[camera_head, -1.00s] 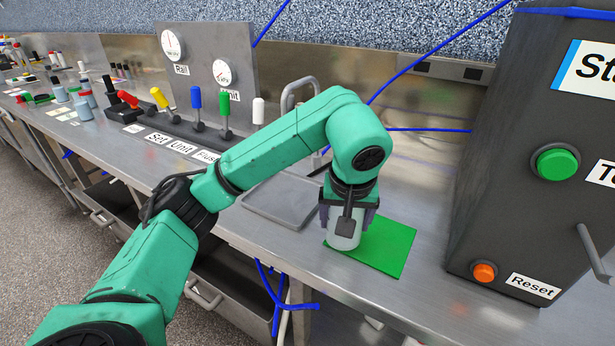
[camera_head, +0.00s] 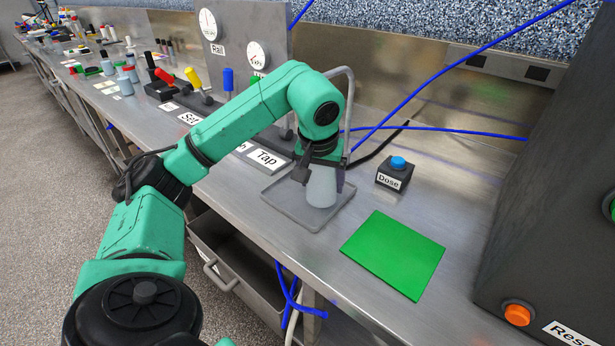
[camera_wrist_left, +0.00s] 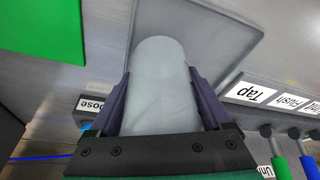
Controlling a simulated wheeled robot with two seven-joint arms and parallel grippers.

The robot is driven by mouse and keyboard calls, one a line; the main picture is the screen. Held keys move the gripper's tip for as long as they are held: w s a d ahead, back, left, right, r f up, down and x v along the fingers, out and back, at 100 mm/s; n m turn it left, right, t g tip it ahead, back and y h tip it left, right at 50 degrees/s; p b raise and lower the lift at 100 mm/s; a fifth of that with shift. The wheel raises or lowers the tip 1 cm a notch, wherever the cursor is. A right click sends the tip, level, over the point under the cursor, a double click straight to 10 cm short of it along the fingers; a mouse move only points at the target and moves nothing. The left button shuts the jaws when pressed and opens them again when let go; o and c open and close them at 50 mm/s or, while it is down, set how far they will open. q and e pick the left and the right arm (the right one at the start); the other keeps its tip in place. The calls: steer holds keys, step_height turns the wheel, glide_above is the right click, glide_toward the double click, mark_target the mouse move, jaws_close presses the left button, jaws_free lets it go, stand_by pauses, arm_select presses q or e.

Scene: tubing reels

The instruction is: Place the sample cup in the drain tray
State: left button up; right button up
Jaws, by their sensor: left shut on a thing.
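The sample cup (camera_head: 322,187) is pale and translucent and looks upright. My left gripper (camera_head: 322,172) is shut on it, with a dark finger on each side. In the left wrist view the cup (camera_wrist_left: 160,90) sits between the purple-grey fingers of the gripper (camera_wrist_left: 165,100). The drain tray (camera_head: 283,208) is a shallow grey metal tray on the bench, and the cup is over it. I cannot tell whether the cup's base touches the tray floor. My right gripper is not in view.
A green mat (camera_head: 393,254) lies bare on the bench to the right. A blue-topped Dose button (camera_head: 394,172) stands behind it. A curved metal tap (camera_head: 349,95) rises behind the tray. Levers with labels such as Tap (camera_head: 265,158) stand to the left. A dark cabinet (camera_head: 560,190) is at the right.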

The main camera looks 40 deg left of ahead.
arm_select(q)
steer(key=a, duration=0.4)
steer(key=shift+f, duration=0.75)
steer(key=o, duration=1.4)
steer(key=shift+f, duration=0.1)
steer(key=shift+c, duration=0.2)
steer(key=p+v, duration=0.2)
steer(key=v, duration=1)
steer(key=shift+p, duration=0.3)
